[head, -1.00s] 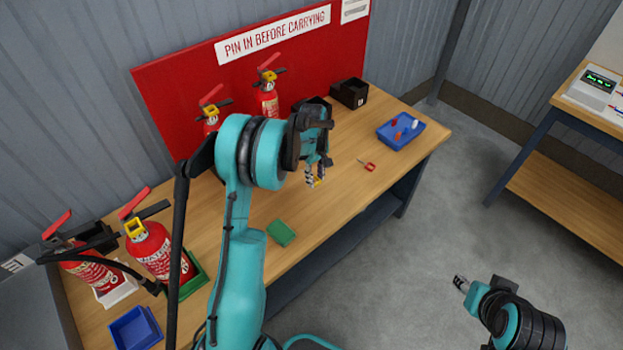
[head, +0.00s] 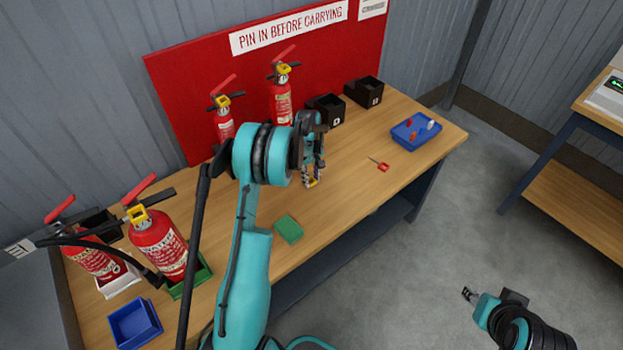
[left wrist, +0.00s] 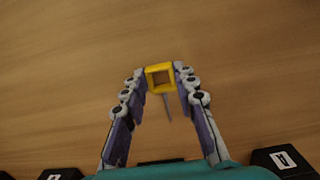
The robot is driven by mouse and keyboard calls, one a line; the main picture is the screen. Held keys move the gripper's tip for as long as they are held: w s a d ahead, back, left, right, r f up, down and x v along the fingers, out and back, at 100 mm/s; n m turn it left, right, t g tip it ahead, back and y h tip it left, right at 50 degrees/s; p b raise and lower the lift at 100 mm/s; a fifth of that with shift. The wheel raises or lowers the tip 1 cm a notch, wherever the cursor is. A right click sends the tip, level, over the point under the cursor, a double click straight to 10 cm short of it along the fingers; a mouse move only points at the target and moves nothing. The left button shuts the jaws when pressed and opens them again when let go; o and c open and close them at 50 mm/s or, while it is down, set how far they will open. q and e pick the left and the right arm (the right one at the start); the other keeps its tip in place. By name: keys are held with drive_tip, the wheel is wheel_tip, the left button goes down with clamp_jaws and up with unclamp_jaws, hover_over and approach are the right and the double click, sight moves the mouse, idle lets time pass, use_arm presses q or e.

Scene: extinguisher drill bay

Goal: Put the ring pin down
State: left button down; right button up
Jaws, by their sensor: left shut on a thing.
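My left gripper (head: 312,178) is shut on a yellow square-ringed pin (head: 312,183). The left wrist view shows the yellow ring (left wrist: 160,77) between the fingertips (left wrist: 160,76), with its thin grey shank pointing back toward the wrist. The pin is over bare wooden table (head: 345,190); whether it touches the wood I cannot tell. A red-ringed pin (head: 382,167) lies on the table to the right of the gripper. My right gripper (head: 470,294) is at the lower right over the floor, away from the table; its jaw opening is too small to read.
Black boxes (head: 326,110) stand at the back. A blue tray (head: 402,142) with small items is at the right. A green block (head: 289,229) lies near the front edge.

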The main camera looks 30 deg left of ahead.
use_arm(q)
drive_tip(key=shift+f, duration=0.1)
drive_tip(key=shift+f, duration=0.15)
drive_tip(key=c, duration=1.2)
unclamp_jaws()
